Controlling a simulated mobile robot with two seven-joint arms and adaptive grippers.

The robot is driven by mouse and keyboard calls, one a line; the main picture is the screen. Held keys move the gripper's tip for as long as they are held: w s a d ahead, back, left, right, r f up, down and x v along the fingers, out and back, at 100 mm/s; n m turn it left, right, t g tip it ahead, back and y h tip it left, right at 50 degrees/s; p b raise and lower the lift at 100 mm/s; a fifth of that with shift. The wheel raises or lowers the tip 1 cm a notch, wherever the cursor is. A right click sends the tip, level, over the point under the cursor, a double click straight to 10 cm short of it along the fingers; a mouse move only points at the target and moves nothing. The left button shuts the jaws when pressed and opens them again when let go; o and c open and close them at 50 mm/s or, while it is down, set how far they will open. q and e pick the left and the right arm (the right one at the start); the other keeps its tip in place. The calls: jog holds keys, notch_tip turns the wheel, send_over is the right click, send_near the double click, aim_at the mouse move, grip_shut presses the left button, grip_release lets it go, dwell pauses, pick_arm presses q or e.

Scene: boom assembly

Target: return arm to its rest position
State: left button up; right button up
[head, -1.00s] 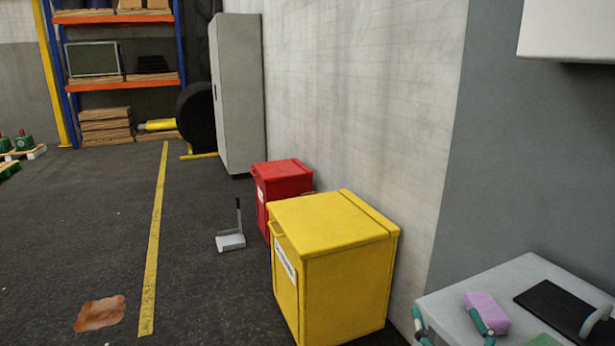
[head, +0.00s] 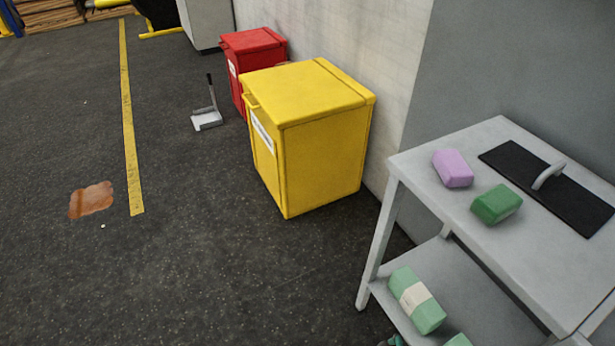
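A small teal piece (head: 390,341), which looks like a fingertip of my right gripper, shows at the bottom edge of the head view. It is low beside the front left leg of the grey cart (head: 420,170). The rest of that gripper is out of frame, so its opening cannot be told. My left gripper is not in view. A purple block (head: 453,168) and a green block (head: 496,204) lie on the cart top, with no gripper touching them.
A black plate (head: 560,195) with a grey handle lies on the cart top. A green block with a pale band (head: 417,300) is on the lower shelf. Yellow (head: 310,140) and red (head: 250,60) bins stand along the wall. An orange-brown stain (head: 91,200) marks the open floor left.

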notch_tip(320, 180, down, 12)
jog(key=s, duration=0.3)
jog(key=s+d+f+g, duration=0.1)
jog(key=s+d+f, duration=0.2)
jog(key=s+f, duration=1.1)
jog(key=shift+s+f+g+p, duration=0.15)
jog(key=shift+s+g+p, duration=0.3)
jog(key=shift+s, duration=0.1)
